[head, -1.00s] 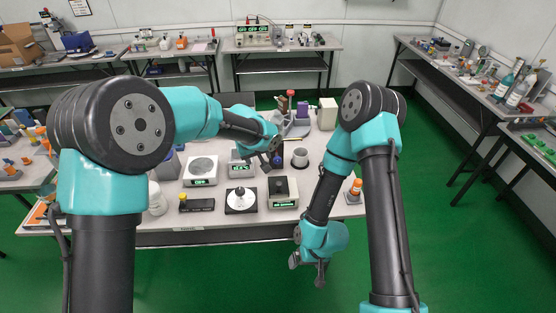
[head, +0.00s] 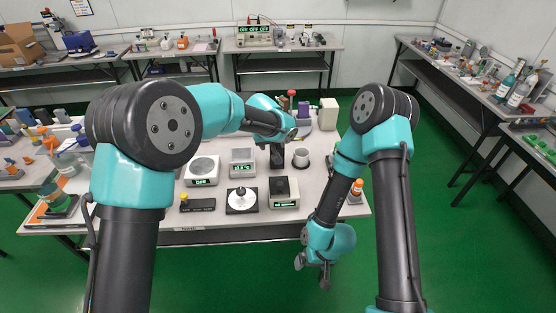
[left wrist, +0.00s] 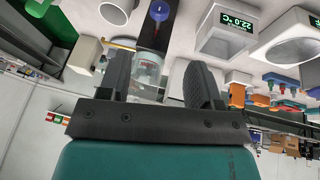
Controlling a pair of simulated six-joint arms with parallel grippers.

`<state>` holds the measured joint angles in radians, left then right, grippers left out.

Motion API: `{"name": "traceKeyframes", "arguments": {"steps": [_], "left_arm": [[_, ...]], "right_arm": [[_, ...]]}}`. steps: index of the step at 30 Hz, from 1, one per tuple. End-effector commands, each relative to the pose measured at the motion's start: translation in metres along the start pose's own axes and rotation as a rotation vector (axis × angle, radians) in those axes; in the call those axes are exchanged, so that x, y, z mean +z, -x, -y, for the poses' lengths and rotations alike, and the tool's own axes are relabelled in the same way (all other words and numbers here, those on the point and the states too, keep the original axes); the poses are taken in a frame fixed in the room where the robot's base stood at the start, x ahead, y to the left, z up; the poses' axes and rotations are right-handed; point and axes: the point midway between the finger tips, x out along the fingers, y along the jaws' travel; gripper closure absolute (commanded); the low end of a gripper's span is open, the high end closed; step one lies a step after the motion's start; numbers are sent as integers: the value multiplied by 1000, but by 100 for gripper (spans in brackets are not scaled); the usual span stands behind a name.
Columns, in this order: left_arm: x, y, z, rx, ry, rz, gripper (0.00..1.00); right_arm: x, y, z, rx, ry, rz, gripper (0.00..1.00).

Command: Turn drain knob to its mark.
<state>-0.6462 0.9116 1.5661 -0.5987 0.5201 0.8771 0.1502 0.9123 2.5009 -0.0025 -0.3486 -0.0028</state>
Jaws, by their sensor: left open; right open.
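A blue round knob (left wrist: 158,11) with a white mark shows at the top edge of the left wrist view, on a dark grey body. I cannot tell for certain that it is the drain knob. A clear glass vessel (left wrist: 149,68) lies beyond and between the fingers of my left gripper (left wrist: 158,62). The left fingers are apart, with no visible grip on anything. In the head view my left gripper (head: 278,160) is over the back middle of the bench, and the knob is not clearly seen there. My right gripper (head: 313,271) is open and empty in front of the bench.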

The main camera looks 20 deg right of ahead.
Motion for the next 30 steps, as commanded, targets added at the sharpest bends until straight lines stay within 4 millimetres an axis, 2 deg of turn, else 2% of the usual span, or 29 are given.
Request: {"name": "traceKeyframes", "arguments": {"steps": [3, 21, 25, 30], "left_arm": [[1, -22, 0, 0, 1, 2, 42], [0, -121, 0, 0, 1, 1, 42], [0, -134, 0, 0, 1, 0, 42], [0, -140, 0, 0, 1, 0, 42]], "right_arm": [[0, 0, 0, 0, 0, 0, 7], [0, 0, 0, 0, 0, 0, 7], [0, 0, 0, 0, 0, 0, 7], [0, 0, 0, 0, 0, 0, 7]]}}
